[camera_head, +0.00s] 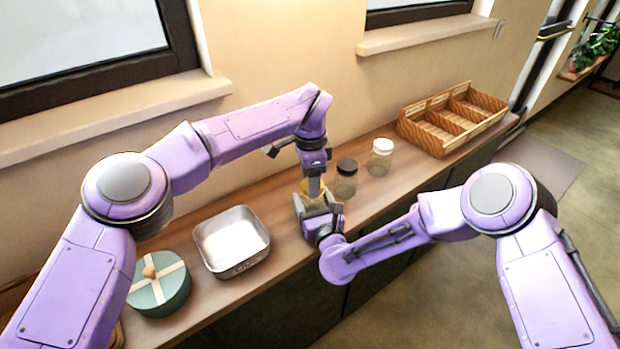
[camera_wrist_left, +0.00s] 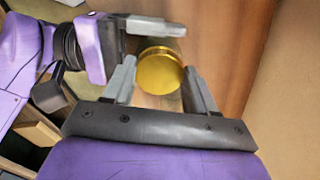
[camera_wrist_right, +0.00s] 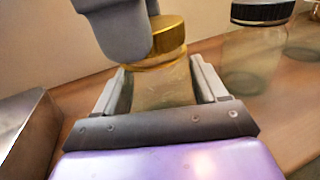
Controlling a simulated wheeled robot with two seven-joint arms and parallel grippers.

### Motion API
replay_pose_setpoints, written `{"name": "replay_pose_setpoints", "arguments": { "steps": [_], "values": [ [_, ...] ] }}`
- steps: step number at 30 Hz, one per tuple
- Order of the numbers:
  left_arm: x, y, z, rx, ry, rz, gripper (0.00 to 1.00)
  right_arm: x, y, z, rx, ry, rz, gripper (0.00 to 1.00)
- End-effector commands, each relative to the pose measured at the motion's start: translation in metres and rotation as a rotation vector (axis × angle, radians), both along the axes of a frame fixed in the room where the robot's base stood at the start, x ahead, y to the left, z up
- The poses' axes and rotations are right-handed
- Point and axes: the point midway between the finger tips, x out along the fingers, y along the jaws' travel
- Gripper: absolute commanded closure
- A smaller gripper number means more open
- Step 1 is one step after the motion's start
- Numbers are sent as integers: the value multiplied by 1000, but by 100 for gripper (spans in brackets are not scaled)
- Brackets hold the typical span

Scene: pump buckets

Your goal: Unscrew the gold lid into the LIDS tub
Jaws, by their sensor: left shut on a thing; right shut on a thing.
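The gold lid (camera_wrist_left: 160,72) is on top of a clear glass jar (camera_wrist_right: 162,84), which stands upright on the counter. My left gripper (camera_head: 314,187) comes down from above, its fingers on either side of the lid, and is shut on it. My right gripper (camera_wrist_right: 160,92) is level and shut on the glass body just below the lid. In the head view the grippers mostly hide this jar. The LIDS tub (camera_head: 264,262), a square metal tub with lettering on its front, stands left of the jar and looks empty.
A black-lidded jar (camera_head: 346,180) and a white-lidded jar (camera_head: 381,158) stand to the right of the held jar. A wicker crate with compartments (camera_head: 405,128) is at the far right. A round green box (camera_head: 160,293) sits left of the tub.

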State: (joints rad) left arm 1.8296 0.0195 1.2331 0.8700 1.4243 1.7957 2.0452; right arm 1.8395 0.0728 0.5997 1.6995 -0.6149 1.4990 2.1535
Motion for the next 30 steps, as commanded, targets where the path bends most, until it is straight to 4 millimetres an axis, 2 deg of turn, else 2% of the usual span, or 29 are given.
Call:
{"name": "replay_pose_setpoints", "arguments": {
  "steps": [30],
  "values": [
    [0, 0, 22, -1, 0, -2, 80, 0, 0, 0, 0, -1, 1, 100]
  ]
}}
